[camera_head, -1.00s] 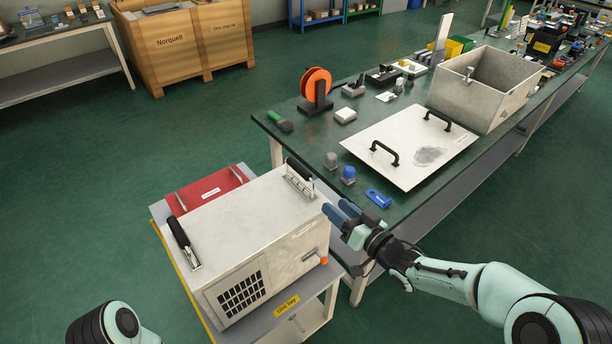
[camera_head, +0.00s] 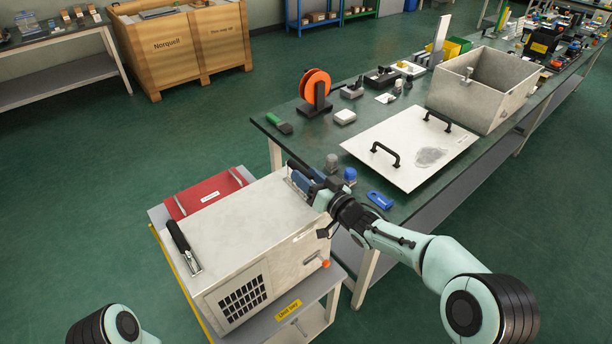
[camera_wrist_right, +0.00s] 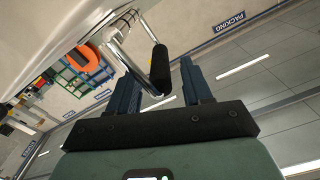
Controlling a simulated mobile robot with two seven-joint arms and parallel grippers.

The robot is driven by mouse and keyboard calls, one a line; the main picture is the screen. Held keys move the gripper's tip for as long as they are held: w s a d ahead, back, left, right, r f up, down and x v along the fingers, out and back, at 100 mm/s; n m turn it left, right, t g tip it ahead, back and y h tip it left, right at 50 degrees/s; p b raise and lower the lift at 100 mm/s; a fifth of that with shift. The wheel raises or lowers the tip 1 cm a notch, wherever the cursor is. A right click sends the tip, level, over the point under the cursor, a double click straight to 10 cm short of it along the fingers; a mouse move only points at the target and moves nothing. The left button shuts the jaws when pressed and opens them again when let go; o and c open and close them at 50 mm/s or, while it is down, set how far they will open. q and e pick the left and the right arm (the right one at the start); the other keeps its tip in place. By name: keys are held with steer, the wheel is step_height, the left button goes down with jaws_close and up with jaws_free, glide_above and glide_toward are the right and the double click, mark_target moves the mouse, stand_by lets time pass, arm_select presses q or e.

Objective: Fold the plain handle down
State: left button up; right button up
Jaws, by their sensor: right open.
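The pale metal case (camera_head: 245,222) stands on a small grey cart and carries two black-gripped handles on steel brackets. One handle (camera_head: 180,238) is at the case's left end, raised at a slant. The other is at the right end, mostly hidden by my right gripper (camera_head: 303,178) in the head view. In the right wrist view its black grip (camera_wrist_right: 160,70) stands out from the case on a bent steel rod, with a coil near the bracket. My right gripper (camera_wrist_right: 160,80) is open, its blue fingers on either side of this grip. I cannot tell which handle is plain. My left gripper is out of view.
A red labelled panel (camera_head: 205,192) lies behind the case on the cart. The workbench (camera_head: 290,150) to the right holds a white plate (camera_head: 405,150) with two black handles, a grey open box (camera_head: 485,88), an orange reel (camera_head: 315,86) and small parts.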

steer(key=shift+w+a, duration=0.3)
steer(key=shift+w, duration=0.1)
jaws_close()
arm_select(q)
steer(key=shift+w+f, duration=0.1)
arm_select(e)
steer(key=n+b, duration=0.2)
steer(key=s+a+n+b, duration=0.1)
steer(key=n+b, duration=0.1)
steer(key=a+f+n+b, duration=0.1)
steer(key=b, duration=0.2)
steer(key=shift+s+a+n, duration=0.15)
steer(key=shift+s+n, duration=0.15)
steer(key=shift+n, duration=0.1)
steer(key=shift+s+a+n+b, duration=0.1)
steer(key=shift+a+n+b, duration=0.05)
steer(key=shift+n+b, duration=0.25)
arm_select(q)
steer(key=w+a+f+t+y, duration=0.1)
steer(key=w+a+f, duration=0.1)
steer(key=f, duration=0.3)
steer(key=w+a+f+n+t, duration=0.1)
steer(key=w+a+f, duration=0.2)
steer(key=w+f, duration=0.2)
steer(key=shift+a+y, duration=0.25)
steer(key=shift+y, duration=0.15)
arm_select(e)
steer(key=shift+a+n, duration=0.1)
steer(key=shift+n, duration=0.2)
